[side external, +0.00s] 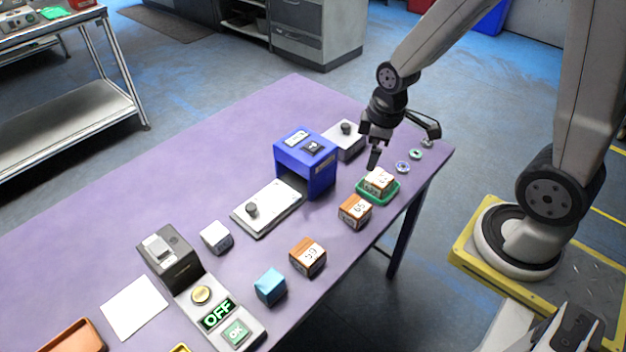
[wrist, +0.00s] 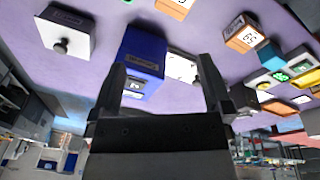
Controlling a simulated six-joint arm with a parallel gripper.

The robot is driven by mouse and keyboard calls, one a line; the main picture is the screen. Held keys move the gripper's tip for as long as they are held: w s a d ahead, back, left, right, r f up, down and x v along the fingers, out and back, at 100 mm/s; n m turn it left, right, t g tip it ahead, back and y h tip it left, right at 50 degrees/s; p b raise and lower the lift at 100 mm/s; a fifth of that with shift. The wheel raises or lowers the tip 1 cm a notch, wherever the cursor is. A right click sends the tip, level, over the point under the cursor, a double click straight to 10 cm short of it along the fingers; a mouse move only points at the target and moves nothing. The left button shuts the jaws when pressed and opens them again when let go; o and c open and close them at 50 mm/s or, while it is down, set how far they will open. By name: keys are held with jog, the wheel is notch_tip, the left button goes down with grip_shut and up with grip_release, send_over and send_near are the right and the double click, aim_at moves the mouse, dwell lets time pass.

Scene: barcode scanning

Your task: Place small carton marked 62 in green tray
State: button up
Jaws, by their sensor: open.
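A small brown-and-white carton (side external: 378,180) sits in the green tray (side external: 361,194) near the table's right end; its number is too small to read surely. A carton that seems marked 65 (side external: 355,211) stands just outside the tray. Another, apparently marked 59 (side external: 308,257), stands nearer the front. My gripper (side external: 374,158) is just above the carton in the tray, apart from it as far as I can tell. In the wrist view my gripper (wrist: 160,82) is open with nothing held between its fingers.
A blue scanner box (side external: 318,178) stands left of the tray, with a white knobbed plate (side external: 267,208) before it and a grey knobbed block (side external: 344,140) behind. A blue cube (side external: 270,286), a white cube (side external: 216,237) and an OFF-lit panel (side external: 218,313) are at the front.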

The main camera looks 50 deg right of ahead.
jog(key=shift+s+a+r+m+t, duration=0.15)
jog(key=shift+s+a+r+m, duration=0.2)
jog(key=shift+a+m, duration=0.55)
jog(key=shift+s+a+r+m+t, duration=0.15)
jog(key=shift+s+a+m, duration=0.35)
jog(key=shift+m, duration=0.75)
jog(key=shift+s+a+r+m+t, duration=0.1)
jog(key=shift+s+a+r+m, duration=0.3)
jog(key=shift+a+m, duration=0.5)
jog(key=shift+d, duration=0.2)
